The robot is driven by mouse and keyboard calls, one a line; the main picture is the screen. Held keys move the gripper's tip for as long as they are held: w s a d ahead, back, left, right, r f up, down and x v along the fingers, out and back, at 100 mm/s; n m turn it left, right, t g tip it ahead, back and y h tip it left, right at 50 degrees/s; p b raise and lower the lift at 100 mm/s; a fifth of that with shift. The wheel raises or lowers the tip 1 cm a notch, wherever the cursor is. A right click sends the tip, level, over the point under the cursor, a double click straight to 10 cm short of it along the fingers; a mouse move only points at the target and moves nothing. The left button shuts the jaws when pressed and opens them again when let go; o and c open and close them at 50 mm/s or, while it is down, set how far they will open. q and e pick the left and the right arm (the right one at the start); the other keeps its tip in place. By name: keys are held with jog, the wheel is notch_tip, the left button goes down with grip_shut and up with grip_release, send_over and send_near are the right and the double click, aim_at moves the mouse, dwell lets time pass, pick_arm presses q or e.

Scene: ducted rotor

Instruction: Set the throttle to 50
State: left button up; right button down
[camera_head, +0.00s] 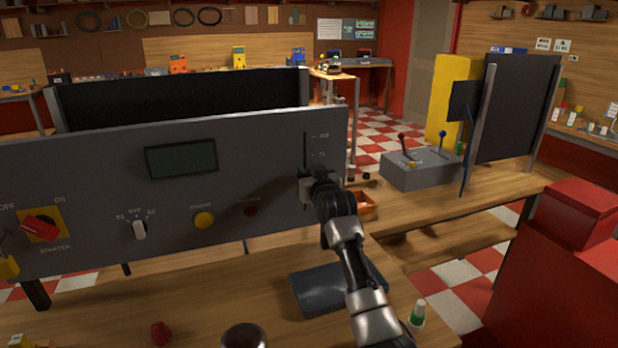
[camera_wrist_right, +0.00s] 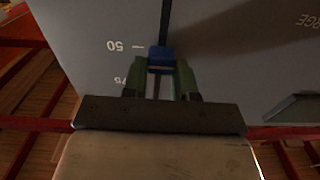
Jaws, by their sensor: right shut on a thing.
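The grey control panel (camera_head: 100,185) stands upright on the bench. Its throttle slot (camera_head: 305,145) runs vertically at the right end, with marks 100 and 75 showing in the head view. My right gripper (camera_head: 306,186) is at the slot below the 75 mark and covers the lower part. In the right wrist view, where the panel appears upside down, the blue throttle knob (camera_wrist_right: 162,54) sits between the green fingers of my right gripper (camera_wrist_right: 161,72), which is shut on it. The knob's far edge is about level with the 50 mark (camera_wrist_right: 138,46).
The panel also bears a dark display (camera_head: 181,159), a red starter switch (camera_head: 41,228), a white selector knob (camera_head: 139,229) and a yellow button (camera_head: 204,220). A dark tray (camera_head: 315,288) lies on the bench below. A red cabinet (camera_head: 565,260) stands at the right.

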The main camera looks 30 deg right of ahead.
jog(key=shift+f, duration=0.25)
jog(key=c, duration=0.9)
grip_release()
jog(key=b+v, duration=0.2)
jog(key=v, duration=0.8)
jog(key=shift+s, duration=0.4)
jog(key=shift+f, duration=0.1)
